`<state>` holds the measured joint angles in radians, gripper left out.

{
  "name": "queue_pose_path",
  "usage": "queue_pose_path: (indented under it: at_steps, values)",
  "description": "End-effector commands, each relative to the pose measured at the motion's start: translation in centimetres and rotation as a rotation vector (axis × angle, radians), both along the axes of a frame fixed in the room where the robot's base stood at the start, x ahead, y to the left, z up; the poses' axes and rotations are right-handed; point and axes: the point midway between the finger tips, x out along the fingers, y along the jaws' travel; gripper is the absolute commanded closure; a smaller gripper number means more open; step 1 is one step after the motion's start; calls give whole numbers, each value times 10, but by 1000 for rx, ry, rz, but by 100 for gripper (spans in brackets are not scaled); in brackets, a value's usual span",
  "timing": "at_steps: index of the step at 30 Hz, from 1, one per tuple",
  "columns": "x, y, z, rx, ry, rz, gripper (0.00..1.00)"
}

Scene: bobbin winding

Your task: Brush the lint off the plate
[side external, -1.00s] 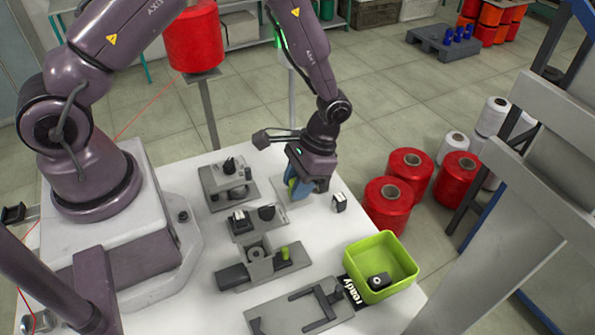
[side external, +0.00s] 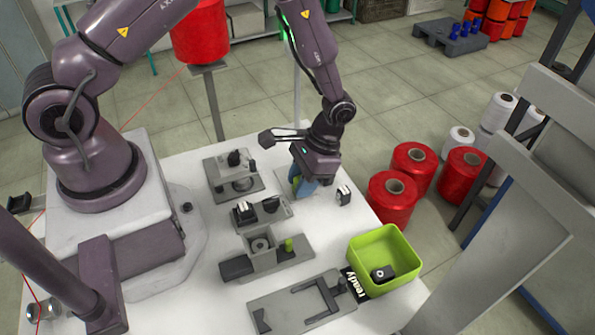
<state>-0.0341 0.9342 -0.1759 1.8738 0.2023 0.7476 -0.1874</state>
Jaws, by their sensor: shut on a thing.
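My gripper (side external: 305,183) points down over the far right part of the white table. The brush is low, at a flat grey plate (side external: 283,185). Most of the plate is hidden behind the brush and gripper. I cannot tell whether the bristles touch the plate. No lint can be made out at this size.
Grey fixtures (side external: 230,266) stand left and in front of the gripper. A small black-and-white part (side external: 344,194) sits just right of it. A green bin (side external: 407,262) holding a dark part stands at the front right. Red spools (side external: 391,213) stand beyond the table's right edge.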

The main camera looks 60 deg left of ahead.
Motion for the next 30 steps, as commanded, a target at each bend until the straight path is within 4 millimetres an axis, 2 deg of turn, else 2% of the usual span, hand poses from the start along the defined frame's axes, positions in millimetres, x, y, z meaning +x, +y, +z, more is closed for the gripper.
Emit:
queue_pose_path:
  at_steps: [2,4,21,30]
  values:
    - [0,-1,5,-1,-2,0,100]
    - [1,-1,24,-1,-6,1,100]
    - [0,0,72,0,-1,1,100]
    - [-1,-1,82,0,1,0,100]
